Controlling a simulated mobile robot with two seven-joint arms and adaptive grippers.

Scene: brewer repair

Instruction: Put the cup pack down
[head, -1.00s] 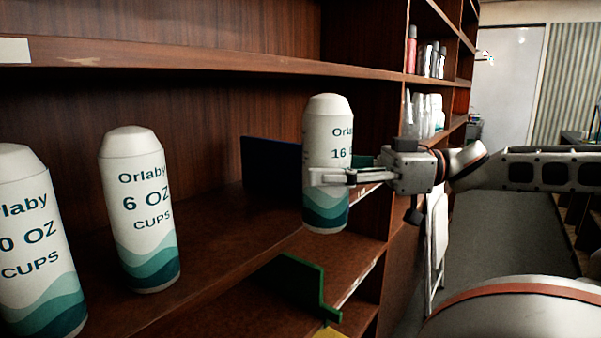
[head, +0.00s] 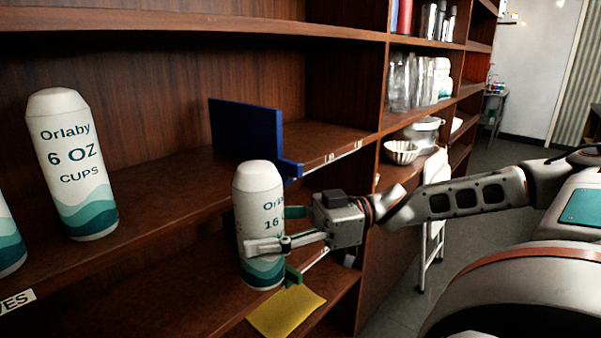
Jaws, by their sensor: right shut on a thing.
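The cup pack (head: 258,192) is a white cylinder with teal waves, marked "Orla… 16", its label partly covered by the gripper. My right gripper (head: 268,243) comes in from the right and is shut around the pack's middle. The pack is upright, its base in front of the lower shelf (head: 175,305). I cannot tell whether its base touches that shelf. A green divider (head: 293,274) shows at the pack's lower right, mostly hidden. My left gripper is out of view.
A 6 OZ cup pack (head: 72,165) stands on the upper shelf at left, with another (head: 8,240) cut off by the frame. A blue divider (head: 246,130) stands on that shelf. A yellow sheet (head: 287,314) lies below the pack. Glasses (head: 403,85) and bowls (head: 402,152) fill bays to the right.

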